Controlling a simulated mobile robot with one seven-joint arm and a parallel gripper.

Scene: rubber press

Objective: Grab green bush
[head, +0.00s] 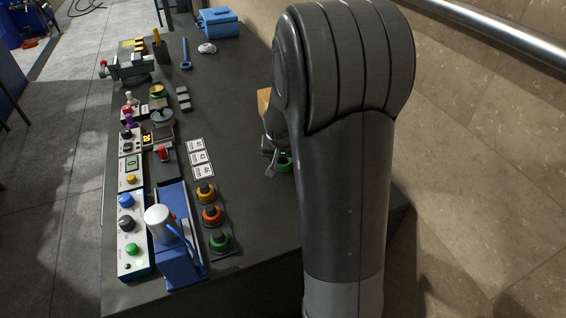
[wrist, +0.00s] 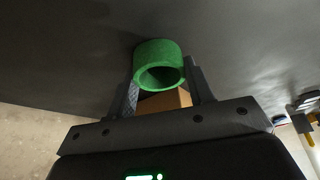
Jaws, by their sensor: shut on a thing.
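A green bush (wrist: 158,52), a short hollow ring, sits between the two fingers of my gripper (wrist: 163,88) in the wrist view. My gripper is shut on it, with a finger against each side. In the head view the held bush (head: 285,163) shows at the fingers of my gripper (head: 274,163), over the right part of the dark table. My arm hides part of it there. I cannot tell whether the bush touches the table.
A holder at the table's front has yellow (head: 206,192), orange (head: 212,215) and green (head: 220,240) rings around black posts. A blue press (head: 180,250) and control boxes stand left of it. A brown block (head: 264,103) is partly behind my arm. A blue toolbox (head: 219,22) stands at the back.

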